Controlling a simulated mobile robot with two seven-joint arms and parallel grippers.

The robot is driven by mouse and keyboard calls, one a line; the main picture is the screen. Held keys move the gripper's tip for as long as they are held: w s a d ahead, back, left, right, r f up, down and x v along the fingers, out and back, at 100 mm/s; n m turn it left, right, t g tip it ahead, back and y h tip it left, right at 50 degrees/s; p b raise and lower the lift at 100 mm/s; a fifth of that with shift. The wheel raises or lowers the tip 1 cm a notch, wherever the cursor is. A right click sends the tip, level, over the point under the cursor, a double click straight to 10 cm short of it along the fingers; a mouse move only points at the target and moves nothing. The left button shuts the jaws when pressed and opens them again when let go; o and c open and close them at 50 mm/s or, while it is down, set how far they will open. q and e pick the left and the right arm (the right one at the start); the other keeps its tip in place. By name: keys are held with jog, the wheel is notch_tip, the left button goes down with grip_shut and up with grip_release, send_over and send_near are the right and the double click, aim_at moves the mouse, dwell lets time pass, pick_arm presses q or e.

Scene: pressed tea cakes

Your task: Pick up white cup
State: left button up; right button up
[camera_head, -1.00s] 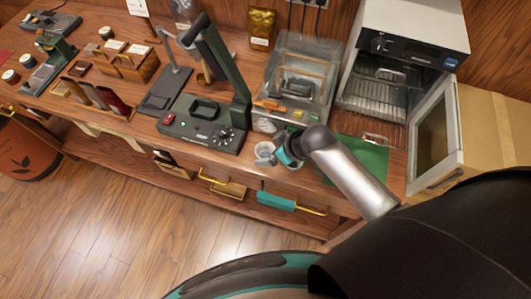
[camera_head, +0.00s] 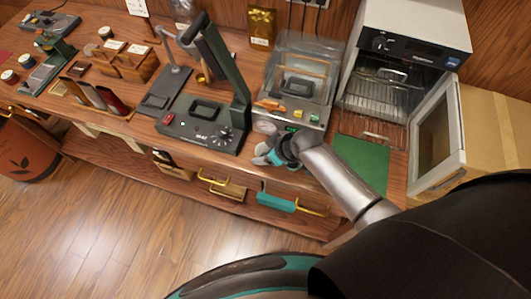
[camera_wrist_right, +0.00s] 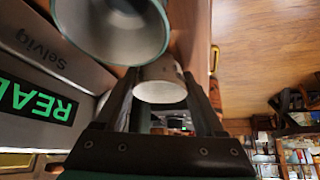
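A small white cup (camera_wrist_right: 161,84) lies between the fingertips of my right gripper (camera_wrist_right: 160,92) in the right wrist view. The fingers are spread to either side of it; whether they touch it is unclear. A larger greyish cup (camera_wrist_right: 115,28) with a pale rim is close beside it at the top. In the head view my right gripper (camera_head: 266,156) is at the counter's front edge, before the clear-lidded machine, and largely hides the cups. My left gripper is not in view.
The clear-lidded machine (camera_head: 292,112) stands right behind my gripper; its lit display (camera_wrist_right: 38,98) shows in the wrist view. A dark green press (camera_head: 205,122) is to the left. A green mat (camera_head: 362,163) and an oven with its door open (camera_head: 437,135) are to the right.

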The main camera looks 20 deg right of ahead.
jog(key=c, duration=0.8)
jog(key=shift+r, duration=0.1)
